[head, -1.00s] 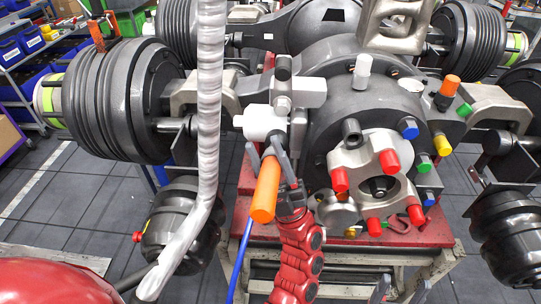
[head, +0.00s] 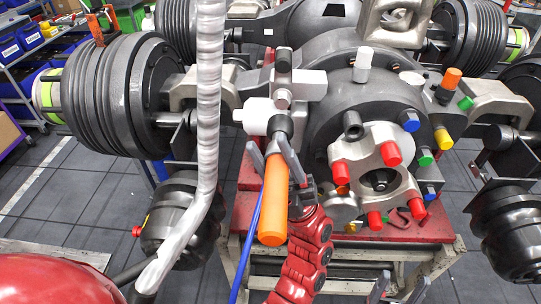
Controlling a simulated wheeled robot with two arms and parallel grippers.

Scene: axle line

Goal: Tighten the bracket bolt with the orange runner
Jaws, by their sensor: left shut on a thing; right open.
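The orange runner (head: 273,205) hangs steeply in front of the axle, its orange handle downward. Its dark upper end meets a pale block and cylinder (head: 257,117) below a silver bracket (head: 298,84). The bracket bolt is hidden or cannot be made out there, so I cannot tell whether the runner sits on it. My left gripper (head: 267,150), on the red arm, is shut on the runner near the top of its handle. My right gripper (head: 399,288) is open and empty at the bottom edge, with only its grey fingertips showing.
A blue hose (head: 247,255) trails down from the runner. A silver flange (head: 382,175) with red caps is close to its right. A thick pale ribbed hose (head: 208,120) crosses in front at left. The red stand top (head: 425,229) lies below.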

